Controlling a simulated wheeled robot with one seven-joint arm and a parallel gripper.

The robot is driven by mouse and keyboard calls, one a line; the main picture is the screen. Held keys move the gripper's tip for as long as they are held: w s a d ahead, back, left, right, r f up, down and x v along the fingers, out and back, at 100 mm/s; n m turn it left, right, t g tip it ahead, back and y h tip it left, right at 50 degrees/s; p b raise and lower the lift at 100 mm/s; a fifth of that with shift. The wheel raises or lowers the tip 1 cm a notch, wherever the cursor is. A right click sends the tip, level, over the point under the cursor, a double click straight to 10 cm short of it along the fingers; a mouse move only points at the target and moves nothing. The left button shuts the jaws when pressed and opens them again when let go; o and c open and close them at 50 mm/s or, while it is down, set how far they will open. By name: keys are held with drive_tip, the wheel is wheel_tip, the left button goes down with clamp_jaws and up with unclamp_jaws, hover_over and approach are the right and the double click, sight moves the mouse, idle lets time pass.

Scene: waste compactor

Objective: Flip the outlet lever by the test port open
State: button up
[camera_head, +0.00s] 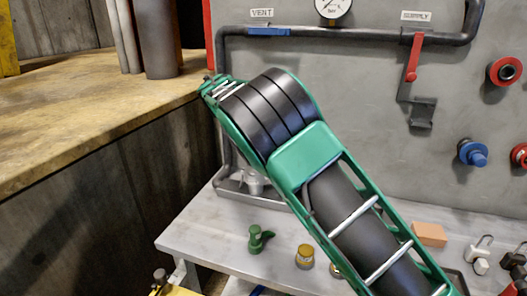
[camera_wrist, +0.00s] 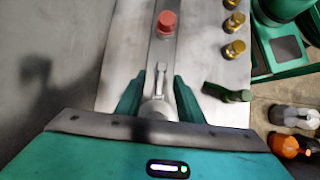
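A silver lever (camera_wrist: 161,78) points away from me on a grey metal fitting in the wrist view. No label shows there, so I cannot tell for sure that it is the outlet lever. My gripper (camera_wrist: 158,88) is open, with one green finger on each side of the lever. I cannot tell whether either finger touches it. A red-capped part (camera_wrist: 166,22) stands beyond the lever, in line with it. In the head view my arm hides the gripper; a silver fitting (camera_head: 250,181) shows partly behind the arm, in a shallow metal tray (camera_head: 231,187).
The panel carries a blue vent lever (camera_head: 269,32), a red supply lever (camera_head: 413,58) and a gauge (camera_head: 333,8). A wooden counter (camera_head: 100,110) is at the left.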

drive_tip(key=v, duration=0.7)
drive_tip(key=shift+w, duration=0.1)
drive_tip(key=shift+d, duration=0.15)
